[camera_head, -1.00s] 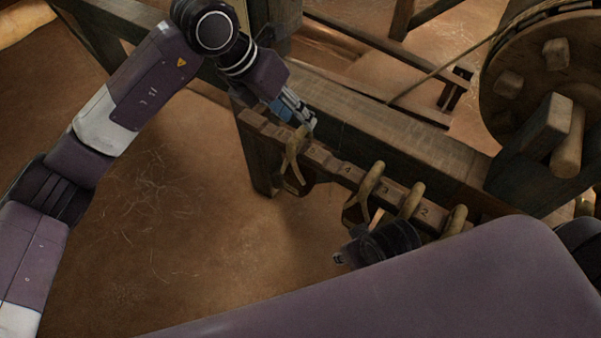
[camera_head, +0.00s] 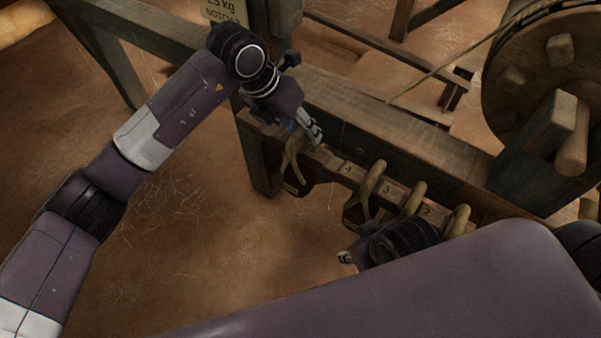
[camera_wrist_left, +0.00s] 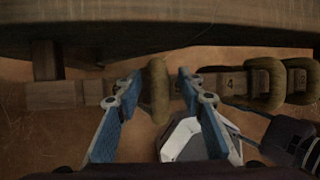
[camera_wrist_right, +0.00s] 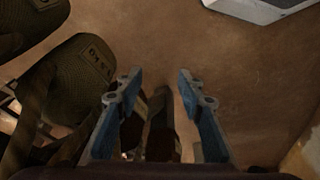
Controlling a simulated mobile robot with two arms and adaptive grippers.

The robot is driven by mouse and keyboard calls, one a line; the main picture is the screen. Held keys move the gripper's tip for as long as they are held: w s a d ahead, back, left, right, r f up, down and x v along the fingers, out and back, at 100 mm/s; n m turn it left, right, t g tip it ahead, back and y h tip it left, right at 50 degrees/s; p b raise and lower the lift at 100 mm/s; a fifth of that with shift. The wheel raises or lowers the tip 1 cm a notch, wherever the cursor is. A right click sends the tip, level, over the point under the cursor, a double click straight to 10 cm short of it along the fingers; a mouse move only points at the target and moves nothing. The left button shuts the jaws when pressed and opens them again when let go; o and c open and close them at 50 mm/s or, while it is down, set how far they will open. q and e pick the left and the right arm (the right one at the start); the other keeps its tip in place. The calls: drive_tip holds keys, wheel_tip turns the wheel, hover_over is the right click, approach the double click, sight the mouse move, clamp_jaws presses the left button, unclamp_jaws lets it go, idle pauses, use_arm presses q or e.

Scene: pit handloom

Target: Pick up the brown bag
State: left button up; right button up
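Tan-brown strap loops hang over a numbered notched bar (camera_head: 331,162) in the head view. The leftmost loop (camera_head: 292,160) is beside my left gripper (camera_head: 312,131). In the left wrist view, that loop (camera_wrist_left: 157,90) stands between the two open blue fingers, with no clear contact. Olive-brown bags (camera_wrist_right: 85,80) with printed marks show at the left of the right wrist view. I cannot tell which bag hangs from which loop. My right gripper (camera_wrist_right: 150,92) is open, and no bag is between its fingers.
A thick wooden beam (camera_head: 400,135) runs just behind the bar. A large wooden wheel (camera_head: 515,95) stands at the upper right. Other loops (camera_head: 374,182) hang farther right on the bar. Bare earthen floor (camera_head: 190,240) lies at the lower left.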

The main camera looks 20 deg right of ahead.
use_arm(q)
clamp_jaws()
drive_tip(key=shift+r, duration=0.2)
idle(0.4)
